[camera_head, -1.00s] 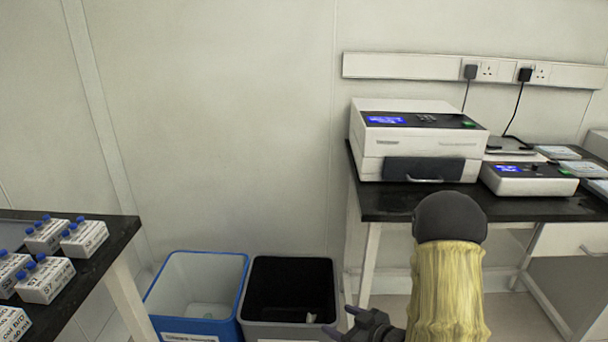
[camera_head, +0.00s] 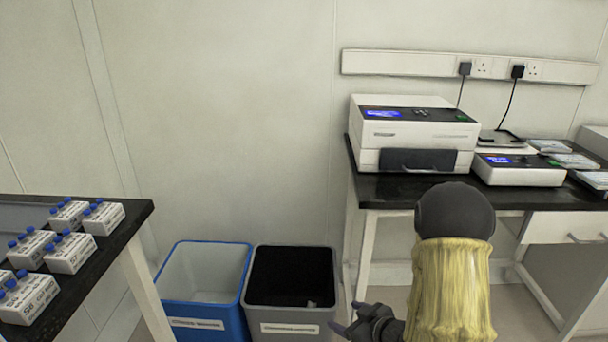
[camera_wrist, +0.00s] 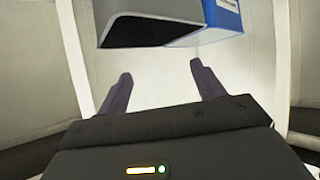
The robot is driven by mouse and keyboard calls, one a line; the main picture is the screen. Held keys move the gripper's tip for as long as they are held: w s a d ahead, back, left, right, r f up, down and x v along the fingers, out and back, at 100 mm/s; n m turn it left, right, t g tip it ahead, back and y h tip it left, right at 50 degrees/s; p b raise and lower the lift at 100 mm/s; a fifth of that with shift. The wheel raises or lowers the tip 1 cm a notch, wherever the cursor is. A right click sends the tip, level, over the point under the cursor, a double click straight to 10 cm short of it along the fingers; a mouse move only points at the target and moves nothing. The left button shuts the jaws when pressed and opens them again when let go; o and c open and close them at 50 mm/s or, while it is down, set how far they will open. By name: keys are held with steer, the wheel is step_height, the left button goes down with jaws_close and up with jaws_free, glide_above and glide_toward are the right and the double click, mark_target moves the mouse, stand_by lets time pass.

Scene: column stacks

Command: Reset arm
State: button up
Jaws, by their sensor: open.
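My gripper (camera_head: 350,318) is low at the bottom of the head view, to the right of the grey bin's front. In the wrist view my gripper (camera_wrist: 160,85) has its two dark fingers spread apart with nothing between them. My arm rises beside it in a yellow sleeve with a dark rounded joint. The grey bin (camera_head: 290,327) and the blue bin (camera_head: 208,328) stand side by side on the floor. Both also show at the top of the wrist view, beyond the fingertips.
A black bench (camera_head: 385,190) at right holds a large white instrument (camera_head: 412,140) and a smaller white device (camera_head: 520,175). A dark table (camera_head: 95,270) at left carries several white boxes with blue caps (camera_head: 70,252). A pale wall closes the back.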

steer(key=s+d+r+m+g+h, duration=0.3)
steer(key=s+d+r+m+h, duration=0.2)
steer(key=d+r+h, duration=0.15)
steer(key=s+a+r+m+g+h+p, duration=0.1)
steer(key=s+a+r+m+g, duration=0.2)
steer(key=s, duration=0.7)
step_height(320, 180, up, 39)
steer(key=g+p, duration=0.1)
steer(key=p, duration=3.7)
steer(key=shift+d, duration=0.45)
steer(key=shift+c, duration=0.2)
